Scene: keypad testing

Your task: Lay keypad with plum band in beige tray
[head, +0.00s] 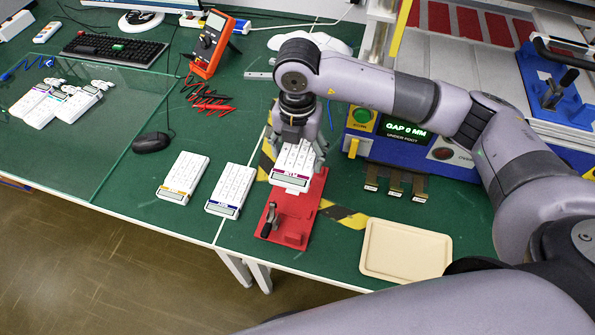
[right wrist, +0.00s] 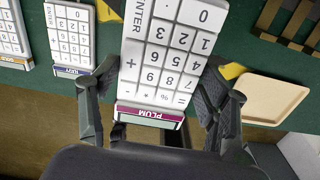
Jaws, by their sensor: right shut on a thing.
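The keypad with the plum band (head: 292,165) is white, with a plum strip by its display. In the right wrist view the band of this keypad (right wrist: 150,112) reads PLUM. My right gripper (head: 296,150) is shut on it, one finger on each side, and holds it over the far part of the red fixture (head: 297,220). The exact gap between keypad and fixture is hard to tell. The beige tray (head: 405,250) lies empty at the front right of the green table; it also shows in the right wrist view (right wrist: 272,98). My left gripper is not in view.
Two white keypads, one with an orange band (head: 183,177) and one with a navy band (head: 231,190), lie left of the fixture. A press with a GAP 0 MM display (head: 405,130) stands behind.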

